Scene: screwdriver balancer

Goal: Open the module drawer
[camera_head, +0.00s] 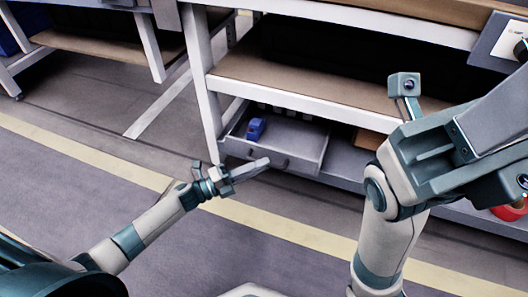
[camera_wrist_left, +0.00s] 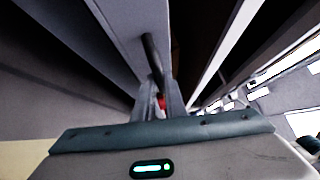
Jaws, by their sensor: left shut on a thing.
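The grey module drawer (camera_head: 308,148) stands pulled out from under the workbench, its inside showing from above. A small blue object (camera_head: 256,128) lies in its left part. My left gripper (camera_head: 264,163) is at the drawer's front, with its fingers shut on the dark handle. In the left wrist view the dark bar handle (camera_wrist_left: 152,60) runs along the drawer front (camera_wrist_left: 122,35) down to my fingers (camera_wrist_left: 158,103). A small red spot shows between the fingers. My right arm crosses the right side of the head view; its fingertips do not show.
The white-framed workbench (camera_head: 300,30) with a brown shelf (camera_head: 300,85) stands above the drawer. A brown box (camera_head: 370,139) sits right of the drawer. A red round thing (camera_head: 510,211) is at the far right. Grey floor (camera_head: 200,255) with a yellow stripe is clear in front.

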